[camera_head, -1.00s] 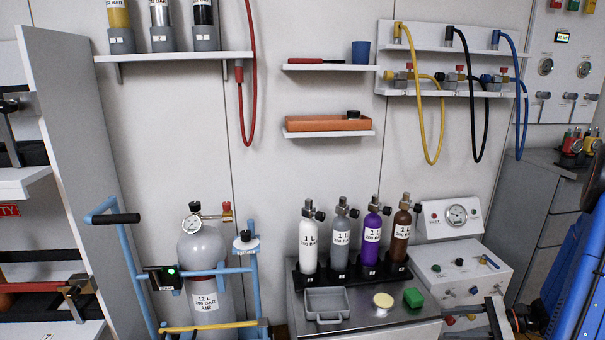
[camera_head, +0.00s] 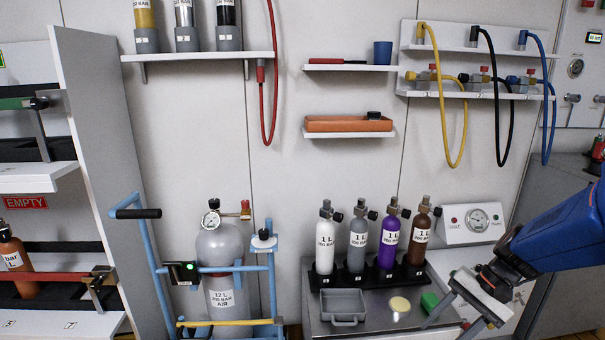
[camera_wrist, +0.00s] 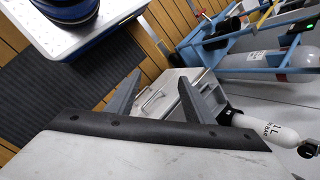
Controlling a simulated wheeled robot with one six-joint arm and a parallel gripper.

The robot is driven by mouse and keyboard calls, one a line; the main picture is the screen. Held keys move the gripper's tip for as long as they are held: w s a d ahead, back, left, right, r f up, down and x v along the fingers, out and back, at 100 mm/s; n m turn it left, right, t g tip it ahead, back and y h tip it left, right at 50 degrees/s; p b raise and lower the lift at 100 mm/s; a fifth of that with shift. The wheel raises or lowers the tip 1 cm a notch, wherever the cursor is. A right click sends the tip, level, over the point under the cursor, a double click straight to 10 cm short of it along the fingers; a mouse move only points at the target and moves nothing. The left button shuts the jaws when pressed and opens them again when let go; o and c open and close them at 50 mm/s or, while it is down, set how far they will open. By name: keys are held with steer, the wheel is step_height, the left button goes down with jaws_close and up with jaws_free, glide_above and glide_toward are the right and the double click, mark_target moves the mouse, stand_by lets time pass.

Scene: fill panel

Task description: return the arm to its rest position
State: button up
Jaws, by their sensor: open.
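My gripper (camera_head: 456,318) is at the lower right of the head view, in front of the right part of the low cabinet, with my blue arm coming in from the right edge. In the wrist view my gripper (camera_wrist: 163,94) shows two grey fingers spread wide apart. Nothing is between them; the cabinet and floor show beyond.
White, grey, purple and brown bottles (camera_head: 325,241) stand in a black rack on the cabinet (camera_head: 372,326). A trolley with a large cylinder (camera_head: 222,258) stands left.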

steer(key=s+a+r+n+t+h, duration=0.3)
steer(key=s+r+n+t+h, duration=0.2)
steer(key=s+r+n, duration=0.3)
steer(key=shift+s+a+r+h, duration=0.2)
steer(key=shift+s+r+h, duration=0.4)
steer(key=shift+s, duration=1.25)
